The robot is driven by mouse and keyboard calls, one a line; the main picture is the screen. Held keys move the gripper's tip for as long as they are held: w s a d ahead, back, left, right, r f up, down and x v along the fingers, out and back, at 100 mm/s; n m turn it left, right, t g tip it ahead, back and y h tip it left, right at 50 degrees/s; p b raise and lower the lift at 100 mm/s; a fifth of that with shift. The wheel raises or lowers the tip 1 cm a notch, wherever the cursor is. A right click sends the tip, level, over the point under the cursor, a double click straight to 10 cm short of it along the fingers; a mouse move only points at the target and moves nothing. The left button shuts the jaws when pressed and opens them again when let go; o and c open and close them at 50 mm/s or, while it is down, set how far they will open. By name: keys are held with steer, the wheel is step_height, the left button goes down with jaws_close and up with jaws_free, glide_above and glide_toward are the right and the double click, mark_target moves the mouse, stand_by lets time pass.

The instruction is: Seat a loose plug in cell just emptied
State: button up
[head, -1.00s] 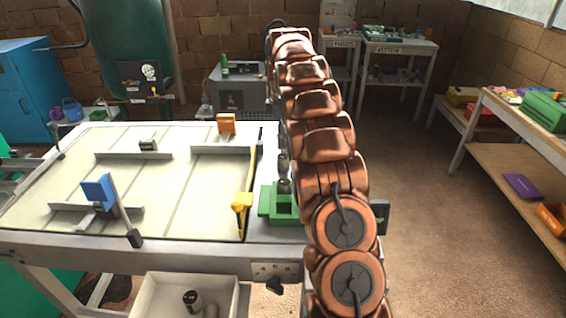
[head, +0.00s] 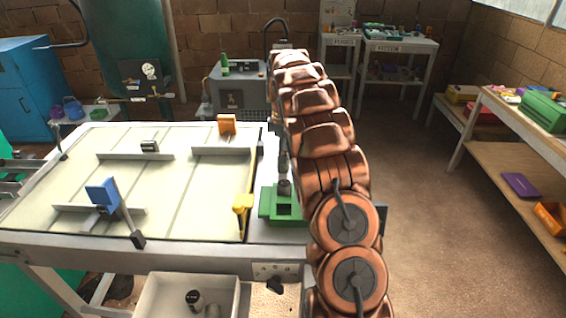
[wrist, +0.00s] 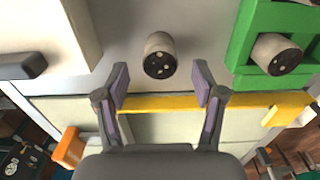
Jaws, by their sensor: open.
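A grey cylindrical plug with a dark, holed end face (wrist: 159,56) stands by itself on the grey surface in the wrist view. My gripper (wrist: 161,84) is open. The plug lies just beyond its fingertips, roughly midway between them, and I see no contact. A green holder (wrist: 241,52) at the right of the wrist view has a second plug (wrist: 275,55) in or on it. In the head view the green holder (head: 268,204) sits at the table's right edge with a plug (head: 284,188), and another plug (head: 283,164) stands behind it. My arm hides the gripper there.
A yellow bar (head: 249,190) runs along the table's right side, left of the holder. Blue (head: 102,193) and orange (head: 227,124) blocks are on the pale tabletop. A white bin (head: 160,296) below holds dark-ended plugs. Floor is clear at the right.

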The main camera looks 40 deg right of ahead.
steer(key=shift+f+p, duration=0.5)
steer(key=shift+f, duration=0.95)
steer(key=c, duration=1.1)
steer(key=shift+r, duration=0.1)
